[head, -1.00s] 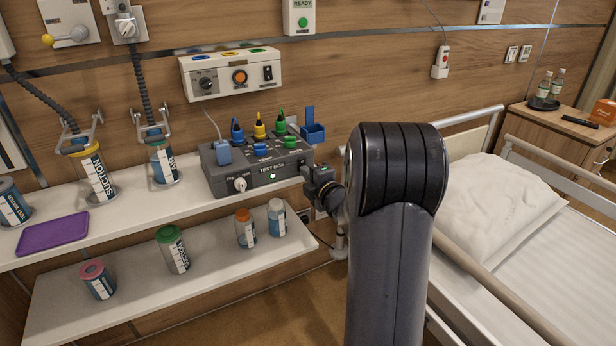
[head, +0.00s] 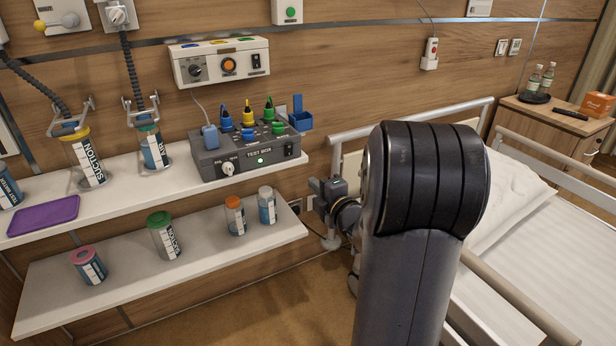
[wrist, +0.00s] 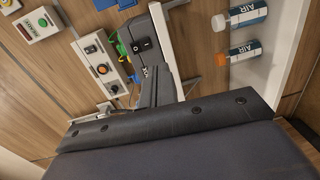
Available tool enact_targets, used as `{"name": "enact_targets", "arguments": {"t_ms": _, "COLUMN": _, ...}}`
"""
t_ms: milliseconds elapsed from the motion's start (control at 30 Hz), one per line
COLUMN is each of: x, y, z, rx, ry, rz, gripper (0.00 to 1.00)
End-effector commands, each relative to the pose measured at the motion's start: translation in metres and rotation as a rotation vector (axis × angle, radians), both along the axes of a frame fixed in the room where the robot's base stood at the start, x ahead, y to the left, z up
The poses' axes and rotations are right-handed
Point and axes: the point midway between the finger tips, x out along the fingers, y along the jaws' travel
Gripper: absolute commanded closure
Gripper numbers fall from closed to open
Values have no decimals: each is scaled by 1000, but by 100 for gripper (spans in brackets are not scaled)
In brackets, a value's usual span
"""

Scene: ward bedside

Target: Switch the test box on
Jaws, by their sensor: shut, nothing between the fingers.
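The grey test box (head: 208,165) stands on the upper white shelf, with plugs on top. Its front has a white knob (head: 228,169), a small green lamp (head: 260,161) that looks lit, and a dark switch (head: 289,149) at the right end. In the wrist view the box (wrist: 157,27) appears sideways, with the black switch (wrist: 140,45) on its face; its setting is too small to tell. My gripper (head: 316,193) is beside and below the box's right end, apart from it. In the wrist view my shut, empty fingers (wrist: 158,72) point towards the box and overlap part of it.
A white wall unit (head: 221,62) hangs above the box. Labelled jars (head: 165,236) stand on the lower shelf (head: 120,285). A purple tray (head: 44,215) lies at the left. The bed (head: 560,240) and its rails are close on the right of my arm.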

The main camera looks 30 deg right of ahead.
Motion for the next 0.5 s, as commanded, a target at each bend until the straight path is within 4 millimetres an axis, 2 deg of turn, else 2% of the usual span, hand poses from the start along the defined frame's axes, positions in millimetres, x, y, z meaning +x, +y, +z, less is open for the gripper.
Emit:
{"name": "enact_targets", "arguments": {"t_ms": 100, "x": -14, "y": -1, "z": -1, "rx": 0, "ry": -1, "rz": -1, "gripper": 100}}
{"name": "enact_targets", "arguments": {"t_ms": 200, "x": -18, "y": -1, "z": -2, "rx": -1, "ry": 0, "rz": -1, "gripper": 100}}
{"name": "enact_targets", "arguments": {"t_ms": 500, "x": -20, "y": -1, "z": -2, "rx": 0, "ry": 0, "rz": 0, "gripper": 100}}
